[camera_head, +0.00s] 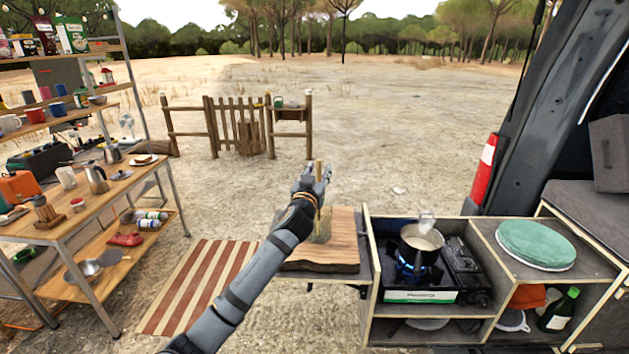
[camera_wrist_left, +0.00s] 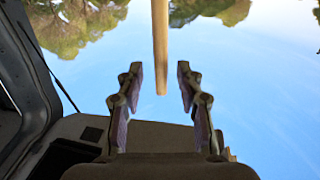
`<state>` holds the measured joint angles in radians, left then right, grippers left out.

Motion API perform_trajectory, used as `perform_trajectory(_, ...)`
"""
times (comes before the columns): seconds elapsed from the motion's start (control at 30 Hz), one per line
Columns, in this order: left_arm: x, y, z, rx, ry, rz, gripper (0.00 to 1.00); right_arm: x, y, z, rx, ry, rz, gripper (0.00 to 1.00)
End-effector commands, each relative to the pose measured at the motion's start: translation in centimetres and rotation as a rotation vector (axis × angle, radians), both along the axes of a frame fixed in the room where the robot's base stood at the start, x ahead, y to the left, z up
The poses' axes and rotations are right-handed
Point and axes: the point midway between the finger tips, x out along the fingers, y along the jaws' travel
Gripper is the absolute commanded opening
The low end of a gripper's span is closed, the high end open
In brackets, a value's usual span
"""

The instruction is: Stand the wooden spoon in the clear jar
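The wooden spoon (camera_head: 317,168) stands roughly upright beside my left gripper in the head view. Its lower part runs down toward the clear jar (camera_head: 321,229), which stands on the wooden board; my wrist partly hides this, and I cannot tell clearly where its lower end rests. My left gripper (camera_head: 324,172) is at the spoon's upper part. In the left wrist view, the spoon's handle (camera_wrist_left: 160,45) shows between the open fingers (camera_wrist_left: 160,78), with a gap on both sides. My right gripper is not in view.
The wooden board (camera_head: 345,250) lies left of the camp stove (camera_head: 420,285). A pot (camera_head: 421,238) sits over a blue flame. A green round lid-like thing (camera_head: 536,245) lies further right. A shelf with kitchen things (camera_head: 95,200) stands at left. The striped rug (camera_head: 195,285) is clear.

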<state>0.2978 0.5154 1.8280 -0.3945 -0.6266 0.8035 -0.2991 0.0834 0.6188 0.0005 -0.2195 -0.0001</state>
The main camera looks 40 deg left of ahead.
Motion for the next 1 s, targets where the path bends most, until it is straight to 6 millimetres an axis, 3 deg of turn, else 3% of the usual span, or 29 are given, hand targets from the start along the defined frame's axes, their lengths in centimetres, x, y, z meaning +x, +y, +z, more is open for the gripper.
perform_trajectory(0.2,-5.0,-2.0,-0.7,0.006,0.004,-0.002,0.37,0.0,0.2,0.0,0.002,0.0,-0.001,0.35)
perform_trajectory(0.4,-8.5,-3.3,-1.1,0.004,0.003,-0.001,0.37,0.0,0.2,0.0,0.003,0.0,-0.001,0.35)
perform_trajectory(0.6,-9.7,-3.7,-1.2,0.001,0.0,-0.001,0.37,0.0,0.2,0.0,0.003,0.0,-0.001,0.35)
perform_trajectory(1.0,-9.7,-3.7,-1.2,0.0,0.0,-0.001,0.37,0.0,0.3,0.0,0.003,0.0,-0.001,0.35)
